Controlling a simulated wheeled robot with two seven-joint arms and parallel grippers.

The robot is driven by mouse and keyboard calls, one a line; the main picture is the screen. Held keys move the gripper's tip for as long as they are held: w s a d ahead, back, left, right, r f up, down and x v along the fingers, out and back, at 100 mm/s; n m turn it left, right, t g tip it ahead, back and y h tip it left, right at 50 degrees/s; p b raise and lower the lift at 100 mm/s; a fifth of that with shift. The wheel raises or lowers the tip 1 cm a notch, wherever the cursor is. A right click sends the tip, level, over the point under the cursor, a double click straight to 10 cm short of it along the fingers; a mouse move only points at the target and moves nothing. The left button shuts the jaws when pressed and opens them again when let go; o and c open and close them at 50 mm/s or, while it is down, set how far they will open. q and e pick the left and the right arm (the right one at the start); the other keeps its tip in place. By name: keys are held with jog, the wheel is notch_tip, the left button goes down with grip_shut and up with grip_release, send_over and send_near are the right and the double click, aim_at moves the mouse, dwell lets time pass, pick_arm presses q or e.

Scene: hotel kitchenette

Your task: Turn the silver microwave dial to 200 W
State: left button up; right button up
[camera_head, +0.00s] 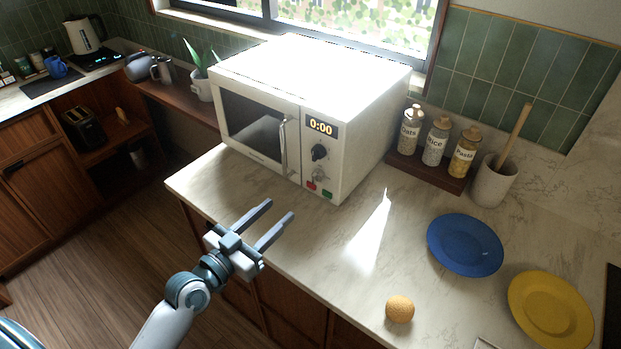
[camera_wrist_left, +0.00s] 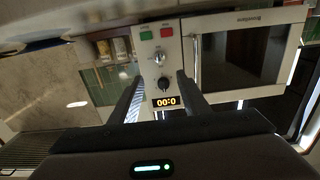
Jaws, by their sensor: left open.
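The white microwave (camera_head: 300,90) stands on the marble counter, its front facing me, with 0:00 on its display (camera_head: 321,126). The silver dial (camera_head: 319,173) sits below a black dial (camera_head: 319,152) and above a red and a green button. In the left wrist view the panel appears upside down, with the silver dial (camera_wrist_left: 159,58) above the black dial (camera_wrist_left: 164,84). The mark the silver dial points at is too small to read. My left gripper (camera_head: 280,209) is open and empty, in front of the panel and apart from it. My right gripper is not visible.
The microwave door handle (camera_head: 284,147) juts out left of the panel. An orange (camera_head: 400,310), a blue plate (camera_head: 465,245) and a yellow plate (camera_head: 550,310) lie on the right part of the counter. Jars (camera_head: 437,140) stand behind. The counter before the microwave is clear.

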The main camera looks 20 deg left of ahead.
aim_at(313, 179)
pick_arm(q)
jog(key=p+x, duration=0.3)
jog(key=x, duration=1)
jog(key=shift+p, duration=0.4)
jog(key=shift+w+d, duration=0.15)
jog(key=shift+w, duration=0.4)
jog(key=c, duration=1)
